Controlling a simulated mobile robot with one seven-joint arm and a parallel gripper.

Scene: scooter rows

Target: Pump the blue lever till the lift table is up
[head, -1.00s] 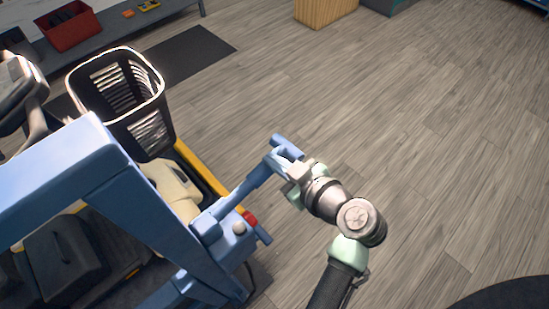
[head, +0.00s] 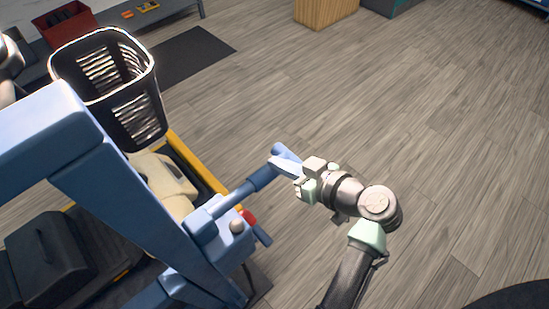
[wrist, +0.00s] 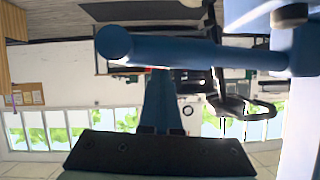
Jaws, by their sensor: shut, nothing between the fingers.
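The blue lever (head: 232,195) slopes up from a blue bracket to a crossbar at its outer end. My shut gripper (head: 286,167) is at that end, close against the crossbar, with nothing between its fingers. In the wrist view, the lever (wrist: 215,55) runs across the upper part, beyond my shut fingers (wrist: 160,100). Contact is hard to tell. The lift table shows its yellow edge (head: 200,165) behind the bracket. A scooter with a dark basket (head: 140,115) is on it; much of the table is hidden by the blue frame (head: 125,190).
A small knob (head: 237,226) and a red part (head: 249,217) are beside the lever's foot. A bench with a red bin (head: 66,22) is at back left, a wooden box (head: 325,12) at the top.

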